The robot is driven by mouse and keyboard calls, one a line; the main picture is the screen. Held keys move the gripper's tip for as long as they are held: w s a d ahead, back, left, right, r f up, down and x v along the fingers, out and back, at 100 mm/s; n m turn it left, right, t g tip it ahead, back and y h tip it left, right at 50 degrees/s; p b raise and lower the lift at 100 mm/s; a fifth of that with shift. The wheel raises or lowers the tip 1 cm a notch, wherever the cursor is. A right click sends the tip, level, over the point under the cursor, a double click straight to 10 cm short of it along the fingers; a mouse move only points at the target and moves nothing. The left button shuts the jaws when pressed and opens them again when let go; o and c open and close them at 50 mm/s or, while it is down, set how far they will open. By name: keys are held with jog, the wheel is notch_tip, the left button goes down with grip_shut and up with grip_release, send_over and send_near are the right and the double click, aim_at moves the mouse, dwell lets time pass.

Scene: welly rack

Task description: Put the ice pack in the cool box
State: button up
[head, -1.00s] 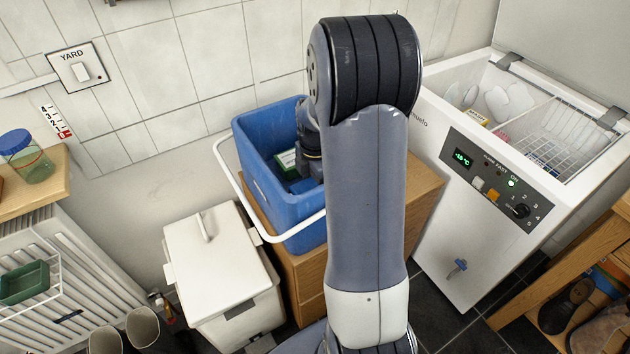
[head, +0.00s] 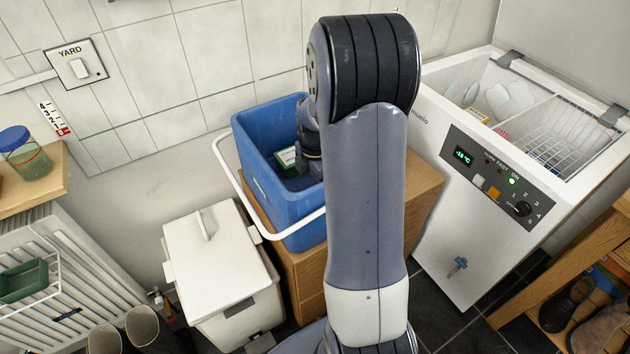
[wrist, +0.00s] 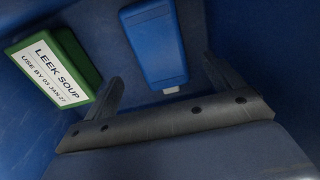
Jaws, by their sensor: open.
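The cool box (head: 282,207) is the open blue box with a white handle, left of my arm in the head view. The wrist view looks down into its blue interior. The ice pack (wrist: 153,42), a flat blue block with a small white cap, lies inside it. My gripper (wrist: 162,70) is open inside the box, with a finger to each side of the ice pack's near end; I cannot tell whether they touch it. A green-and-white leek soup tub (wrist: 52,70) lies to the left and also shows in the head view (head: 287,158). My arm hides part of the box.
The cool box stands on a wooden cabinet (head: 420,190). An open white chest freezer (head: 455,225) with a wire basket is to the right. A lidded white bin (head: 215,250) stands left, near boots (head: 145,325). A shoe rack is at the lower right.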

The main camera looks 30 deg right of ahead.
notch_tip(320, 180, up, 13)
jog(key=p, duration=0.1)
jog(key=shift+p, duration=0.4)
